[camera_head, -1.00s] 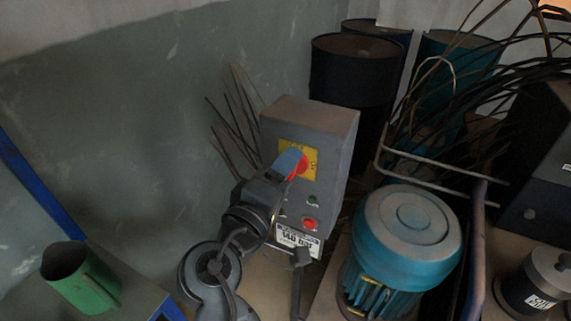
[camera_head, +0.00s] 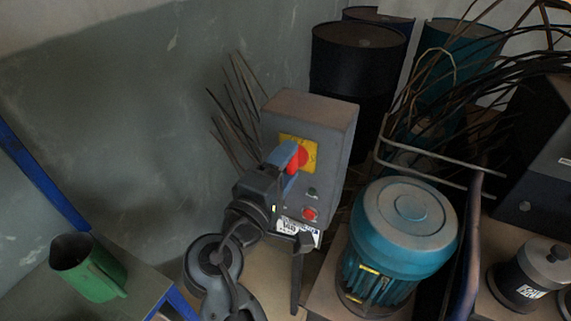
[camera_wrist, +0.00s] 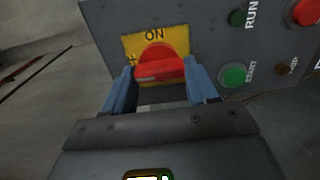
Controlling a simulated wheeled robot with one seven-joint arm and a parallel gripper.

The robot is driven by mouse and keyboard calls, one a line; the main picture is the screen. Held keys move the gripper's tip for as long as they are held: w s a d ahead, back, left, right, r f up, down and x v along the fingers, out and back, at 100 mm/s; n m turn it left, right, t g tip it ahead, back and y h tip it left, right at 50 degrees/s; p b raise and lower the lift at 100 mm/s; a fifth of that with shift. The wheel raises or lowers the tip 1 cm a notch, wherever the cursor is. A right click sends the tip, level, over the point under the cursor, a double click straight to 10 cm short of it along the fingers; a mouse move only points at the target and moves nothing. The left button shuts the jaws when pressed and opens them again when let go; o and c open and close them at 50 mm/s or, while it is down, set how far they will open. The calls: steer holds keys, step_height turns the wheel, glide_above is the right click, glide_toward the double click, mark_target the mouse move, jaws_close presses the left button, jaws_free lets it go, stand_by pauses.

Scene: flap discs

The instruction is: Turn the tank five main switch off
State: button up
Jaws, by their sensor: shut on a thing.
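A grey switch box (camera_head: 336,135) stands in the middle of the head view. On its front is a yellow plate (camera_head: 311,146) carrying a red rotary switch (camera_head: 301,158). In the wrist view the red switch (camera_wrist: 158,68) sits below the word ON on the yellow plate (camera_wrist: 131,45), its handle lying roughly crosswise. My gripper (camera_head: 290,160) is at the switch, with its blue fingers (camera_wrist: 158,82) on either side of the handle, shut on it. The fingers hide part of the plate. The label under the buttons is partly covered by my arm.
Green (camera_wrist: 236,76) and red (camera_wrist: 304,12) buttons sit beside the switch. A teal motor (camera_head: 402,230) stands right of the box, dark drums (camera_head: 355,75) and loose rods behind. A green jug (camera_head: 90,270) is at lower left. The wall left of the box is clear.

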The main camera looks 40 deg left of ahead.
steer(key=o, duration=1.1)
steer(key=shift+c, duration=0.2)
steer(key=b+v, duration=0.1)
steer(key=v, duration=0.7)
steer(key=shift+w, duration=0.1)
steer(key=s+d+f+m+g, duration=0.2)
steer(key=d+f+m+g, duration=0.2)
steer(key=d+f, duration=1.2)
steer(key=s+d+f+m+g, duration=0.15)
steer(key=s+d+m, duration=0.45)
steer(key=d, duration=0.6)
steer(key=s+d+r+m+t+h, duration=0.1)
steer(key=s+d+r+m+h, duration=0.1)
steer(key=s+d+r+m, duration=0.3)
steer(key=s+d+r+m+t+h, duration=0.1)
steer(key=s+d+r+m, duration=0.4)
steer(key=s+d, duration=0.6)
step_height(320, 180, up, 2)
steer(key=shift+d+r+m+t+h, duration=0.15)
steer(key=shift+d+m+t+h, duration=0.3)
steer(key=shift+d, duration=0.7)
